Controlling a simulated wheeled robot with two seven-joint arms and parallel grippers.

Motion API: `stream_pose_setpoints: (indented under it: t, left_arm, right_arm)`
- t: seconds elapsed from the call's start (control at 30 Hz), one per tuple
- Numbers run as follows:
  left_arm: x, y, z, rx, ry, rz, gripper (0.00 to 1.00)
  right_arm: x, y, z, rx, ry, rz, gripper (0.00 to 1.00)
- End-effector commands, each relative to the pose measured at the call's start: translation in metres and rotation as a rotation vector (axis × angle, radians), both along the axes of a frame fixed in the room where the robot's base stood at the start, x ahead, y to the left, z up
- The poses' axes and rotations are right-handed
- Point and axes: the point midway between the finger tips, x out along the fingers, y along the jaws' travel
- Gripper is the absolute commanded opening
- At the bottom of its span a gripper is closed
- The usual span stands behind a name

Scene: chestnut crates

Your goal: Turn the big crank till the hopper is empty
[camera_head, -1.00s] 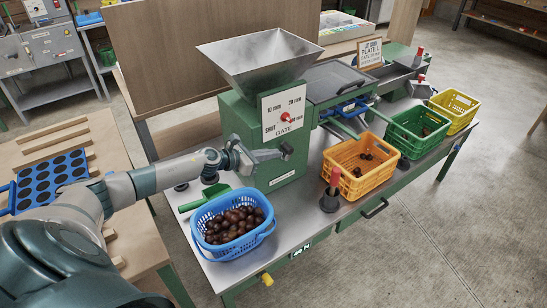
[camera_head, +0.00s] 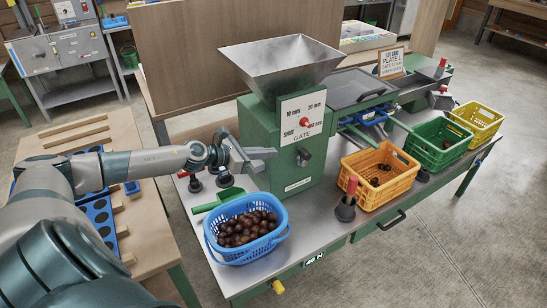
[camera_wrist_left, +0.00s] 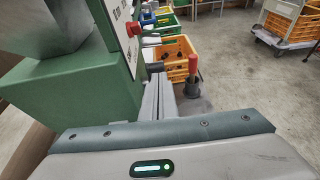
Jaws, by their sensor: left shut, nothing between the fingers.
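The steel hopper (camera_head: 282,72) sits on top of the green machine (camera_head: 258,130). I see no chestnuts in it from here, but its bottom is hidden. A white gate plate (camera_head: 291,135) with a red knob (camera_head: 304,122) is on the machine's front, with a small dark fitting (camera_head: 303,157) below. My left gripper (camera_head: 268,158) is shut and empty in front of the machine, left of that fitting. Its closed fingers show in the left wrist view (camera_wrist_left: 160,98). A red-handled lever on a black base (camera_head: 345,208) stands on the bench; I cannot tell which part is the big crank.
A blue basket of chestnuts (camera_head: 219,250) stands below my left gripper, with a green scoop (camera_head: 205,208) behind it. Orange (camera_head: 366,200), green (camera_head: 428,160) and yellow (camera_head: 482,130) crates line the bench to the right. A blue tray (camera_head: 98,210) lies on the left table.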

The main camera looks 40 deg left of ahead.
Motion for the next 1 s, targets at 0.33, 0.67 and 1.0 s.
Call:
stream_pose_setpoints:
  t: [0.33,0.67,1.0]
  left_arm:
    - [-0.003,0.001,0.004,0.001,0.0,0.0,0.0]
    - [-0.004,-0.014,-0.002,-0.085,0.001,0.034,0.0]
    - [-0.024,-0.089,-0.034,-0.727,0.076,0.363,0.0]
  right_arm:
    - [0.002,0.004,0.002,0.007,-0.011,0.001,0.31]
    - [0.001,0.004,0.001,0.006,-0.007,0.001,0.0]
    - [0.003,0.004,0.001,0.005,-0.008,0.001,0.0]
